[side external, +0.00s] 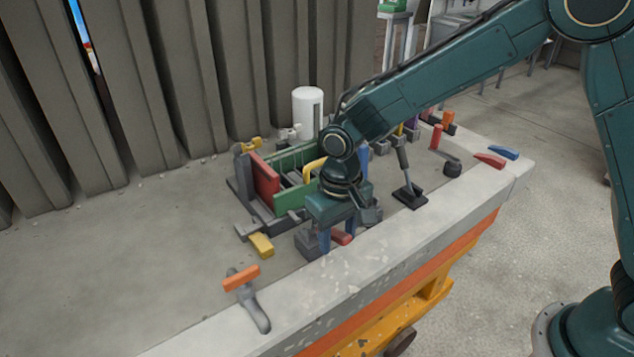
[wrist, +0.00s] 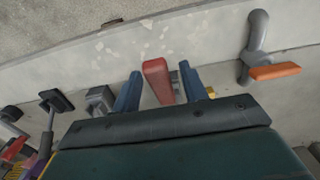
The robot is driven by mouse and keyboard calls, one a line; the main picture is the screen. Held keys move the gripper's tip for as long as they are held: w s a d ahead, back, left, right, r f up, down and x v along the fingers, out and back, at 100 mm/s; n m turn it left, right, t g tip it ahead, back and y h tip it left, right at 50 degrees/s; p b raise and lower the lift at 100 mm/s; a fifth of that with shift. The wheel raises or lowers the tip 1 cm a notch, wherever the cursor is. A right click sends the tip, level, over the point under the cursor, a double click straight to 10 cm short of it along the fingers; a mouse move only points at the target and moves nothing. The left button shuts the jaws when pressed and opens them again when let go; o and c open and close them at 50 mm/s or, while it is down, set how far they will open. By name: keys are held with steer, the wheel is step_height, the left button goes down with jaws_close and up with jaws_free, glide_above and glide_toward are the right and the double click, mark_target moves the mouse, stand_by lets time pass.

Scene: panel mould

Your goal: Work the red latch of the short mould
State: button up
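A mould (side external: 290,160) with green walls, a red end panel (side external: 265,178) and a yellow curved bar stands on the bench. A red latch handle (side external: 342,237) sits at its near side, low by the bench's front edge. My gripper (side external: 338,238) points down there, with its blue fingers on either side of the handle. In the wrist view the red latch (wrist: 158,80) lies between the two fingers of my gripper (wrist: 160,74), with a narrow gap to each. The gripper is open. The latch's base is partly hidden by my gripper.
An orange-handled clamp (side external: 242,278) stands to the left on the bench edge. A yellow-handled latch (side external: 261,244) is near the mould's left corner. A black-based lever (side external: 409,192) stands to the right. A white cylinder (side external: 307,110) is behind. The bench's left part is bare.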

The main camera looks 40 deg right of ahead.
jaws_close()
steer(key=shift+s+f+t, duration=0.65)
steer(key=shift+f+t, duration=0.25)
steer(key=shift+t, duration=0.1)
steer(key=shift+s+f+t, duration=0.25)
steer(key=shift+f+t, duration=0.4)
steer(key=shift+t, duration=0.05)
steer(key=shift+s+f+t, duration=0.25)
steer(key=shift+f+t, duration=0.35)
steer(key=shift+t, duration=0.1)
steer(key=shift+o, duration=0.4)
jaws_free()
steer(key=shift+r, duration=0.1)
